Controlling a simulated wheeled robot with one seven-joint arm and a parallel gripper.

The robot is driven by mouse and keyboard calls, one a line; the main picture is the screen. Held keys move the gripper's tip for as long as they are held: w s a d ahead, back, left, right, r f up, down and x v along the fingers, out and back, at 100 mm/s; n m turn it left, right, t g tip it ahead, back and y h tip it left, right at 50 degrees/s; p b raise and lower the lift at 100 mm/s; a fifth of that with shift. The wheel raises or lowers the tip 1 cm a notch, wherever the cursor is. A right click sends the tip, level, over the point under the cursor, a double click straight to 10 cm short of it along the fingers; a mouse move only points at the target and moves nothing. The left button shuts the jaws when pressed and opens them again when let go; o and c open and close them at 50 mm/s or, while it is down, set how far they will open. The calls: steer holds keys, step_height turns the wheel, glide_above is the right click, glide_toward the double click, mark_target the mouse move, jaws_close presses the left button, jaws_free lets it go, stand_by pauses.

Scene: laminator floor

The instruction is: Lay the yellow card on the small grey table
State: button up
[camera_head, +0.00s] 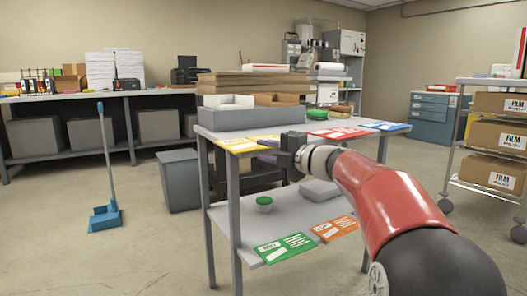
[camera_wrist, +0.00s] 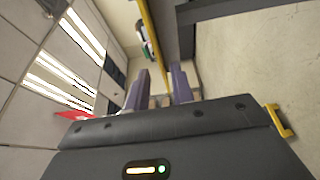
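The yellow card (camera_head: 236,145) lies flat on the top of a grey two-level table (camera_head: 222,126), at its front left edge. I cannot tell whether this is the small grey table; no other small grey table is plain to see. My gripper (camera_head: 266,148) is at the card's right end, at the table's front edge. In the wrist view a thin yellow strip (camera_wrist: 151,38), seemingly the card edge-on, runs between the two fingers of my gripper (camera_wrist: 160,88). The fingers stand apart, with space seen beside the strip.
A red card (camera_head: 340,133) and a blue card (camera_head: 386,126) lie farther right on the tabletop. A grey tray (camera_head: 240,118) stands behind the yellow card. The lower shelf holds a green card (camera_head: 284,248) and an orange card (camera_head: 336,229). A bin (camera_head: 180,182) stands left.

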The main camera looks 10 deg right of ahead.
steer(key=v, duration=1.1)
steer(key=s+a+f+m+g+h, duration=0.4)
steer(key=s+f+m+h, duration=0.1)
steer(key=s+f+m, duration=0.7)
steer(key=s+a+f+m+g+h, duration=0.3)
steer(key=s+f+m+h, duration=0.3)
steer(key=s+f+m, duration=0.7)
steer(key=s+m+g, duration=0.1)
steer(key=s, duration=0.2)
steer(key=shift+s+a+h, duration=0.3)
steer(key=shift+s+a, duration=0.1)
